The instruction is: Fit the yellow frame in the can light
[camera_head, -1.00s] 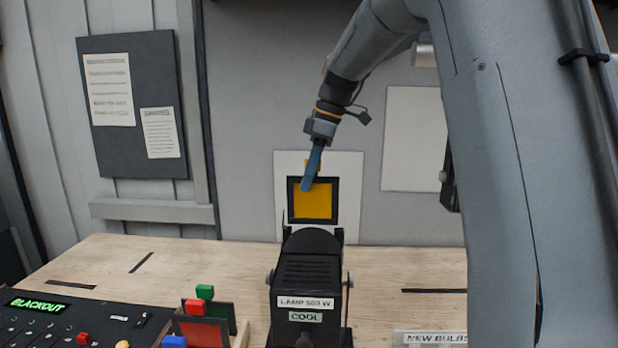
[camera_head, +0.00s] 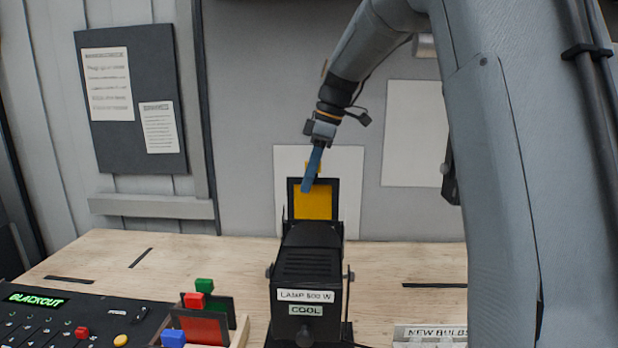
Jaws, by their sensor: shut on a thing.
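The yellow frame (camera_head: 322,205), a yellow sheet in a dark square border, stands upright at the far end of the can light (camera_head: 306,262). The can light is a black lamp on the bench, labelled "LAMP 500 W" and "COOL", with its back toward me. My gripper (camera_head: 308,182) has blue fingers and comes down from above, shut on the yellow tab at the frame's top. The frame's lower edge is hidden behind the lamp's top, so I cannot tell whether it sits in the lamp's slot.
A rack with red, green and blue tabbed frames (camera_head: 204,326) stands at front left, beside a black control desk (camera_head: 70,328) reading "BLACKOUT". A box labelled "NEW BULBS" (camera_head: 432,334) is at front right. A white sheet (camera_head: 348,190) is behind the lamp. Bench on both sides is mostly clear.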

